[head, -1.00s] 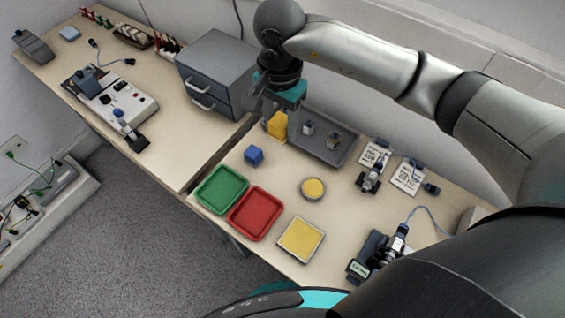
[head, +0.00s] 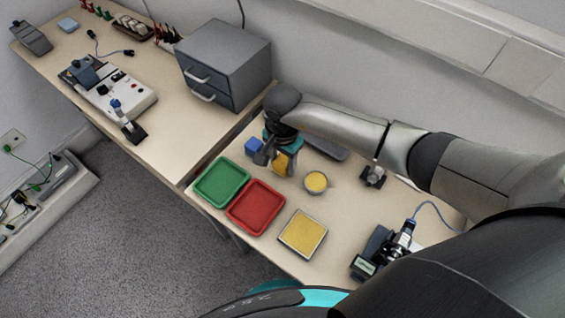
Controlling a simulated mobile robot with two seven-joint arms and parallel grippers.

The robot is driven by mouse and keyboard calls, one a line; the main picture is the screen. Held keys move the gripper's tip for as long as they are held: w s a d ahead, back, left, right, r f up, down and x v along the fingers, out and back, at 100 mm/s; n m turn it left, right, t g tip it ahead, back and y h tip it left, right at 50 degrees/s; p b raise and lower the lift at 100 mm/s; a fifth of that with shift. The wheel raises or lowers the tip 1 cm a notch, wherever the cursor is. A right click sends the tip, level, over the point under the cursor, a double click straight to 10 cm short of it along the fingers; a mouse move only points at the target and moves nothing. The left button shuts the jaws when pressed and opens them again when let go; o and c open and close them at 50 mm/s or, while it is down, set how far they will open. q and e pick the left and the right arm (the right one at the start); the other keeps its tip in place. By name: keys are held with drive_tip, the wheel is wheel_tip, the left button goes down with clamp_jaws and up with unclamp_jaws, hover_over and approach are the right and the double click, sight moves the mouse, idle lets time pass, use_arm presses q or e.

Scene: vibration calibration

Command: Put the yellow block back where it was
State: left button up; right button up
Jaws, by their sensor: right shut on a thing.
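The yellow block (head: 280,164) is held by my right gripper (head: 284,169), which is shut on it. They are between the blue block and the round yellow dish, behind the red tray. The arm hides part of the block, and I cannot tell whether it touches the table. The grey tray (head: 326,148) behind is mostly covered by my arm. My left gripper is not in view.
A blue block (head: 253,146) stands close to the left of my gripper. A green tray (head: 221,182), a red tray (head: 255,207), a yellow square tray (head: 302,233) and a round yellow dish (head: 316,182) lie near. A grey drawer cabinet (head: 224,62) stands at the back.

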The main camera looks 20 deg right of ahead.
sight(283, 161)
drive_tip(key=shift+f, duration=0.1)
drive_tip(key=shift+f, duration=0.1)
drive_tip(key=shift+f, duration=0.15)
drive_tip(key=o, duration=1.2)
drive_tip(key=shift+r, duration=0.35)
wheel_tip(283, 161, up, 12)
drive_tip(key=shift+f+p, duration=0.1)
drive_tip(key=shift+p, duration=1)
